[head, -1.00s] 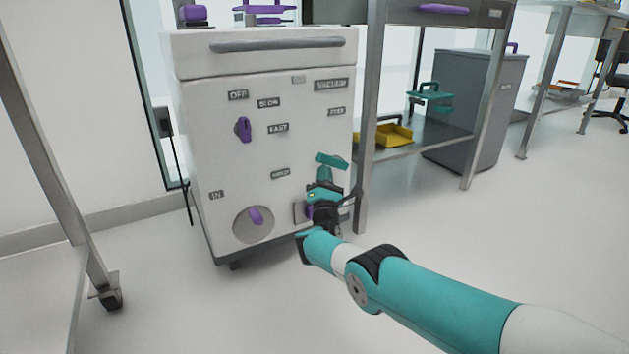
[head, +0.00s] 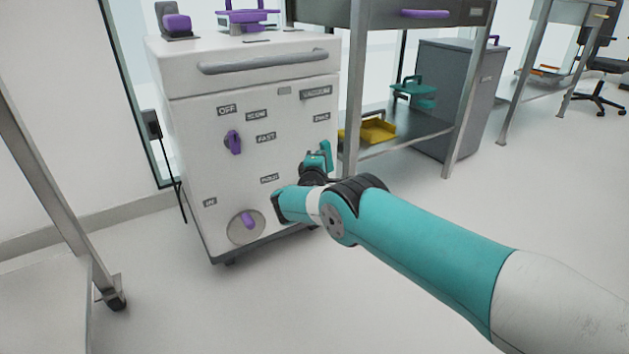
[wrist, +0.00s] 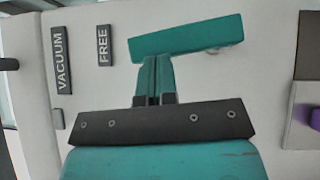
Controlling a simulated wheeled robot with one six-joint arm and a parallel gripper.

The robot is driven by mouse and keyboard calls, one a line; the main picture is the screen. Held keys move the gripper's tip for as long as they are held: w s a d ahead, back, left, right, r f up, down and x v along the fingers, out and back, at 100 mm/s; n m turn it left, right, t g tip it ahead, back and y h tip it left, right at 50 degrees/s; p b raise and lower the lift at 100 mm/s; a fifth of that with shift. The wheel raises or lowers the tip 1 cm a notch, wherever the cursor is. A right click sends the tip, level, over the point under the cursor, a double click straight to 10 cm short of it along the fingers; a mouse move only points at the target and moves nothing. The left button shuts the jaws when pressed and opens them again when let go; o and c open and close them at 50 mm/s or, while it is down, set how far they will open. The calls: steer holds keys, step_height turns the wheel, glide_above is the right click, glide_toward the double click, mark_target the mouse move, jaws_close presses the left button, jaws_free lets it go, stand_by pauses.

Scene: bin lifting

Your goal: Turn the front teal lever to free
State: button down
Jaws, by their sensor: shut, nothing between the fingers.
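The teal lever (head: 327,153) is on the lower right of the white cabinet's front. It stands nearly upright, its upper end towards the FREE label (head: 321,118). In the wrist view, which is turned on its side, the lever (wrist: 187,38) is a teal bar, its left end towards the FREE label (wrist: 105,45). My gripper (head: 314,160) is beside the lever, on its left. In the wrist view my gripper (wrist: 153,60) is shut and empty, its tips against or just short of the lever's long side. I cannot tell if they touch.
The white cabinet (head: 185,120) also carries a purple knob (head: 233,142) and a purple lever on a round disc (head: 233,229). A metal table leg (head: 354,100) stands close to its right side. A yellow tray (head: 370,131) lies on the shelf. The floor in front is clear.

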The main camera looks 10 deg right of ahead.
steer(key=shift+w+d+r+m+g+y+p, duration=0.15)
steer(key=shift+d+r+m+g+y+p, duration=0.2)
steer(key=shift+d+m+g+p, duration=0.3)
steer(key=shift+a, duration=0.1)
steer(key=w+a+p+v, duration=0.1)
steer(key=p+v, duration=0.3)
steer(key=v, duration=0.8)
steer(key=shift+s+a+f, duration=0.25)
steer(key=shift+a, duration=0.7)
steer(key=shift+r, duration=0.1)
